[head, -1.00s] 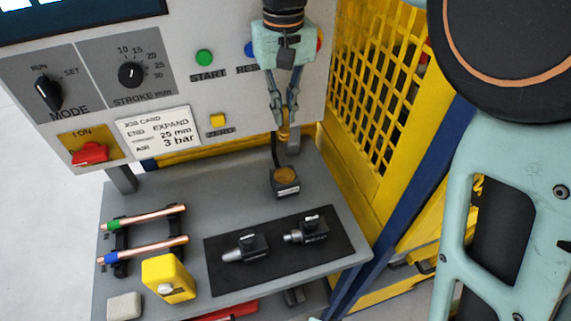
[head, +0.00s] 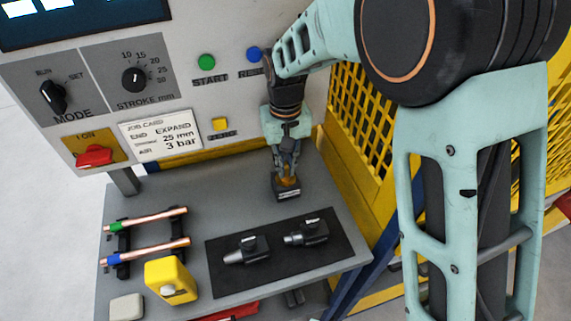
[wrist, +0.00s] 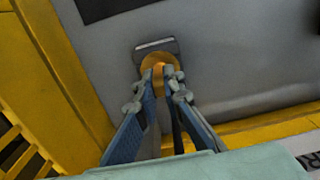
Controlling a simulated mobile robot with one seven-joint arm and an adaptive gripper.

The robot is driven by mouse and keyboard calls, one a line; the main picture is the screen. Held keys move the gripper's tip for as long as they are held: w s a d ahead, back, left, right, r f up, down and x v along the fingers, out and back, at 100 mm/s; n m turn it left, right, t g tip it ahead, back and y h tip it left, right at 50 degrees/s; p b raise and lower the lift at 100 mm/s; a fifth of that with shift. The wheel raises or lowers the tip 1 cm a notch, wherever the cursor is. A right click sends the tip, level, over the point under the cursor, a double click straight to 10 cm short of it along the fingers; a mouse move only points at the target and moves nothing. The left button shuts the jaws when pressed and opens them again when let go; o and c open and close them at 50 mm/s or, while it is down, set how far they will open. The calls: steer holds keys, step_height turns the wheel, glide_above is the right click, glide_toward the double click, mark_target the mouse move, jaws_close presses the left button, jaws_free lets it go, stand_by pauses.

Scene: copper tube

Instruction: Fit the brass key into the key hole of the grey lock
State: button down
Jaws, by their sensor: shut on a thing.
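The grey lock (head: 287,196) is a small dark block on the grey bench below the control panel.
A black mat (head: 222,285) with two dark tools lies in front of the lock. Two copper tubes (head: 150,250) rest on a rack at the left, near a yellow block (head: 170,279). The control panel (head: 190,100) rises behind, and a yellow mesh guard (head: 365,125) stands at right.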

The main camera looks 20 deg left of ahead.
steer(key=shift+r, duration=0.1)
steer(key=c, duration=2)
jaws_free()
steer(key=shift+c, duration=0.2)
step_height(320, 180, up, 12)
steer(key=shift+b, duration=0.45)
steer(key=shift+s, duration=0.1)
